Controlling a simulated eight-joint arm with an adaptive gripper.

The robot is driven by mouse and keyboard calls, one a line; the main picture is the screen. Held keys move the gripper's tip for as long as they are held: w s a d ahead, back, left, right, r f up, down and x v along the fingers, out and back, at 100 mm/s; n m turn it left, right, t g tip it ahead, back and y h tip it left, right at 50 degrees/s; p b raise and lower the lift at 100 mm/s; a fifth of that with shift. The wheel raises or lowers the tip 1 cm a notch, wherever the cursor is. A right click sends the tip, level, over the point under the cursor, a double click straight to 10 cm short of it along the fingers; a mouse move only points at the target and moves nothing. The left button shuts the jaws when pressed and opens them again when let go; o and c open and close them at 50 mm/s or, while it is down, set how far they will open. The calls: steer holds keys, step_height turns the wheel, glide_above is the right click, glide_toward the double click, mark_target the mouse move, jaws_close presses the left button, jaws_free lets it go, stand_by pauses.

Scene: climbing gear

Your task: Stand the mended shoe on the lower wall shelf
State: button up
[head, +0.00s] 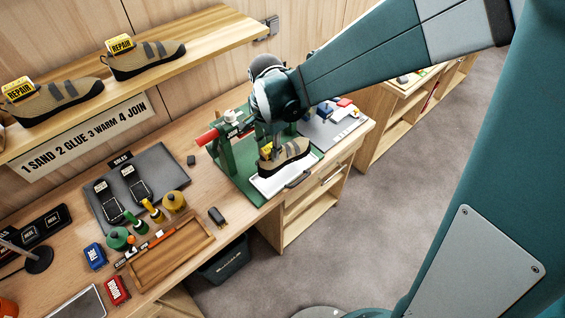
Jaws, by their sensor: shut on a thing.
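A tan and dark shoe (292,151) is at my gripper (273,143), above or on a white tray (285,180) on the bench; I cannot tell whether it touches the tray. My gripper points down and is shut on the shoe near its left end, where a small yellow piece (265,151) shows. The fingertips are partly hidden. A wooden wall shelf (215,40) is at the upper left. Two similar shoes with yellow REPAIR tags, one near (50,101) and one farther along (150,60), stand on it. No other wall shelf is clearly visible.
A green press with a red handle (208,137) stands just left of my gripper. The shelf's right end is bare.

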steer(key=shift+w+r, duration=0.1)
steer(key=shift+r, duration=0.05)
steer(key=shift+w+d+r, duration=0.15)
steer(key=shift+w+r, duration=0.45)
steer(key=shift+w, duration=0.05)
steer(key=w+d+r+m+b, duration=0.25)
steer(key=w+r, duration=0.25)
steer(key=r, duration=0.4)
steer(key=w+d+r+m+b, duration=0.1)
steer(key=w+d+r+m, duration=0.2)
steer(key=w+r, duration=0.35)
steer(key=w+a+r+n+p, duration=0.3)
steer(key=w+a+r+p, duration=0.4)
steer(key=a+r, duration=0.6)
steer(key=shift+w+r, duration=0.6)
steer(key=shift+w, duration=0.3)
steer(key=w+a+r+n+p, duration=0.1)
steer(key=a+r+p, duration=0.1)
steer(key=a, duration=0.3)
steer(key=w+a+r+n+p, duration=0.1)
steer(key=w+a+r+p, duration=0.1)
steer(key=a+r, duration=0.2)
steer(key=w+a+r+n+p, duration=0.1)
steer(key=w+a+r+p, duration=0.1)
steer(key=a+r, duration=0.2)
steer(key=shift+a, duration=0.8)
jaws_close()
steer(key=shift+a+f, duration=0.1)
steer(key=shift+f, duration=0.15)
